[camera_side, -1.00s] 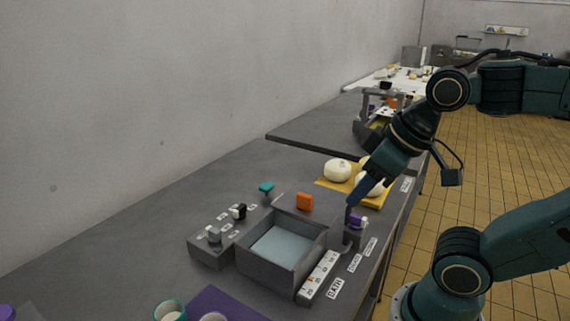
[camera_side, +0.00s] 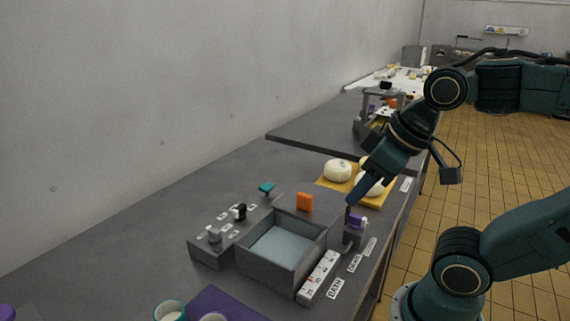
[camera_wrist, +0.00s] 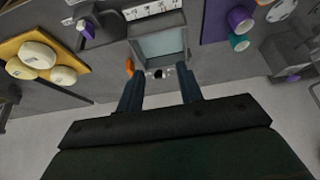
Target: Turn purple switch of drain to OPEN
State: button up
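The purple switch (camera_side: 356,221) sits on a small grey block at the right of the grey basin (camera_side: 252,266). In the wrist view the purple switch (camera_wrist: 82,24) is at the upper left, clear of the fingers. My gripper (camera_side: 352,199) points down and left in the side view, its fingertips near and just above the switch in the picture; exact depth is hard to tell. In the wrist view my gripper (camera_wrist: 160,82) has its two blue fingers well apart, with nothing held between them. The switch's OPEN marking is too small to read.
A yellow board (camera_side: 336,187) with round white pieces lies behind the switch. An orange block (camera_side: 304,202) stands behind the basin. A grey control box (camera_side: 207,251) with small knobs is left of it.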

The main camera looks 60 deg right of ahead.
jog(key=d, duration=0.1)
jog(key=g, duration=0.6)
send_over(358, 216)
notch_tip(358, 216, down, 5)
jog(key=shift+r, duration=0.1)
jog(key=shift+f, duration=0.2)
jog(key=shift+f, duration=6.75)
grip_shut()
